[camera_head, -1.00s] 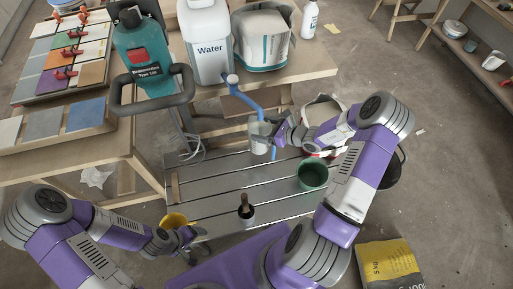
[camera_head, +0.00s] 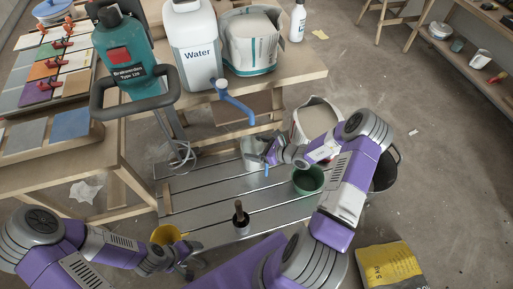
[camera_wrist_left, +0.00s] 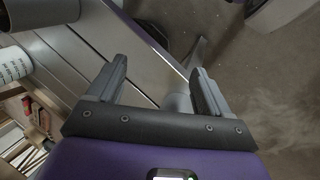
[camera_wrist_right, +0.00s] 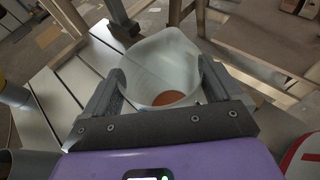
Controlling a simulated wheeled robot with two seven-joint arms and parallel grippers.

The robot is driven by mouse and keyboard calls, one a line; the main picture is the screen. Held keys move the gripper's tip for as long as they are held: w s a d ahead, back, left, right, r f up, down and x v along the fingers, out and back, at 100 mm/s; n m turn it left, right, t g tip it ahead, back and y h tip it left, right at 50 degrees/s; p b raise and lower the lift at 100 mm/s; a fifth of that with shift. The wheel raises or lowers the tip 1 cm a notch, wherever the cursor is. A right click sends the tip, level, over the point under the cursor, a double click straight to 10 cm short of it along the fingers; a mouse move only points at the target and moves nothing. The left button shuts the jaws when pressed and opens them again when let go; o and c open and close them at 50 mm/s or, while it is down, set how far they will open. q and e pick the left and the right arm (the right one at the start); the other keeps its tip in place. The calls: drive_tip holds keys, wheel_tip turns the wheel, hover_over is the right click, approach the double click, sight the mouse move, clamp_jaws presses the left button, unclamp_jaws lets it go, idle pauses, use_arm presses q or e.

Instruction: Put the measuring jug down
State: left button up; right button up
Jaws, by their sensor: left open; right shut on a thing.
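The measuring jug (camera_head: 251,151) is whitish and translucent, near the back of the slatted metal deck (camera_head: 205,205). My right gripper (camera_head: 270,153) is shut on it; in the right wrist view the jug (camera_wrist_right: 160,60) sits between the fingers, its wide mouth facing the camera. An orange-brown round patch shows inside it. I cannot tell whether its base touches the deck. My left gripper (camera_head: 188,262) is open and empty at the deck's front left, beside a yellow container (camera_head: 166,236); its spread fingers also show in the left wrist view (camera_wrist_left: 158,85).
A green pot (camera_head: 308,181) stands right of the jug and a dark cup with a brown handle (camera_head: 240,218) stands in front. The water canister (camera_head: 193,45) with its blue spout (camera_head: 238,101) is on the bench behind. An open bag (camera_head: 318,116) is behind right. Mid-deck is clear.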

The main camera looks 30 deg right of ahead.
drive_tip(key=shift+f, duration=0.15)
drive_tip(key=o, duration=1.2)
drive_tip(key=shift+c, duration=0.2)
drive_tip(key=p+v, duration=0.3)
drive_tip(key=v, duration=0.9)
